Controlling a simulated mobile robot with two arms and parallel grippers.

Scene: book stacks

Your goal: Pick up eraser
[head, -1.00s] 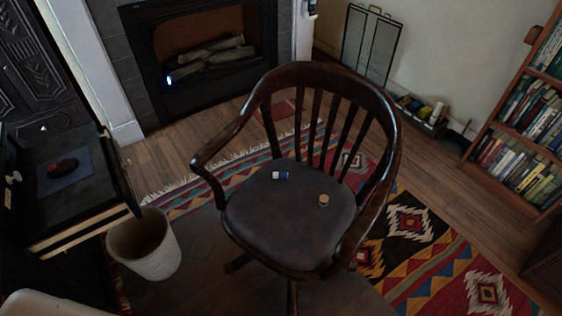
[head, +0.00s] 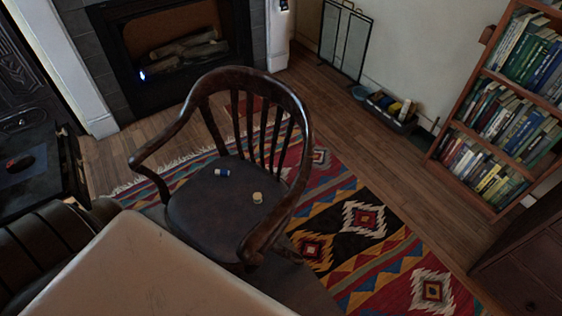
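A small blue and white block that looks like the eraser (head: 222,173) lies on the dark seat of a wooden armchair (head: 205,205). A small tan, round, cork-like object (head: 257,197) sits to its right on the same seat, apart from it. Both are small, so I cannot be sure which is which. Neither of my grippers shows in the head view.
A pale flat surface (head: 150,270) fills the lower left in front of the chair. A patterned rug (head: 375,245) lies on the wood floor. A bookshelf (head: 470,125) and a dark cabinet (head: 530,265) stand at right. A fireplace (head: 185,45) is behind. Open floor lies right of the chair.

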